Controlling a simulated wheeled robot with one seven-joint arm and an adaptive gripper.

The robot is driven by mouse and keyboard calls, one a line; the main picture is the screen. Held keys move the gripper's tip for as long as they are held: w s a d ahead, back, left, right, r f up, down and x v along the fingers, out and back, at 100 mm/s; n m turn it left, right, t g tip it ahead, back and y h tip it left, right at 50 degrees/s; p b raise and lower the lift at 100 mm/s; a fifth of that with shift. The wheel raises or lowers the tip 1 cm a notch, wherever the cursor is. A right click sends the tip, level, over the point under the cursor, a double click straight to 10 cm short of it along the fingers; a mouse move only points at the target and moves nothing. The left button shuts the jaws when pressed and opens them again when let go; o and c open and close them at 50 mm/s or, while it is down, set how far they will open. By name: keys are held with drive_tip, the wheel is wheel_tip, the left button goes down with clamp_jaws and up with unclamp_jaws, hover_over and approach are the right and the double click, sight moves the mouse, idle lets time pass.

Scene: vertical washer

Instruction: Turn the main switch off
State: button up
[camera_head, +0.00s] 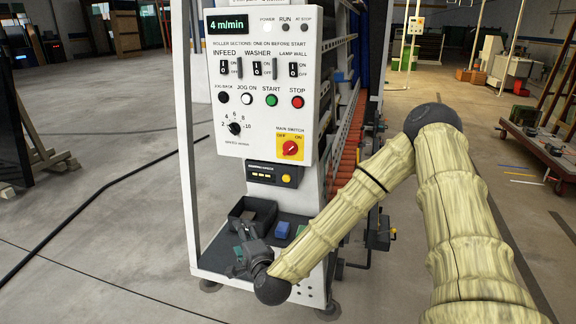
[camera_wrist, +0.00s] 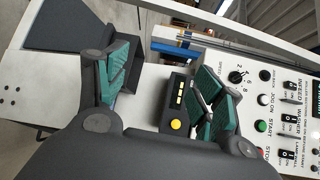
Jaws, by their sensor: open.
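The main switch (camera_head: 290,148) is a red rotary knob on a yellow plate at the lower right of the white control panel (camera_head: 225,141). OFF is marked at its left and ON at its right; the knob's exact pointing is too small to tell. My gripper (camera_head: 243,250) is below the panel, in front of the lower shelf, apart from the switch. In the wrist view my gripper (camera_wrist: 163,88) shows two green-padded fingers, spread open with nothing held between them. The main switch does not show in the wrist view.
A black unit with yellow buttons (camera_head: 274,174) sits under the panel. A dark open bin (camera_head: 252,212) and a blue item (camera_head: 282,229) are on the shelf. A white post (camera_head: 184,120) stands left of the panel. The floor at left is mostly clear, with a black cable.

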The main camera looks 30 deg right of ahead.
drive_tip(key=w+d+r+m+t+h+b, duration=0.2)
drive_tip(key=d+r+m+h, duration=0.3)
drive_tip(key=d+r+m, duration=0.35)
drive_tip(key=m+h+b, duration=0.1)
drive_tip(key=m+h, duration=0.3)
drive_tip(key=h, duration=0.1)
approach(288, 150)
drive_tip(key=p+x, duration=0.2)
drive_tip(key=x, duration=0.6)
drive_tip(key=shift+w+d+r, duration=0.1)
drive_tip(key=shift+w+d, duration=0.05)
drive_tip(key=shift+w, duration=0.1)
drive_tip(key=c, duration=1)
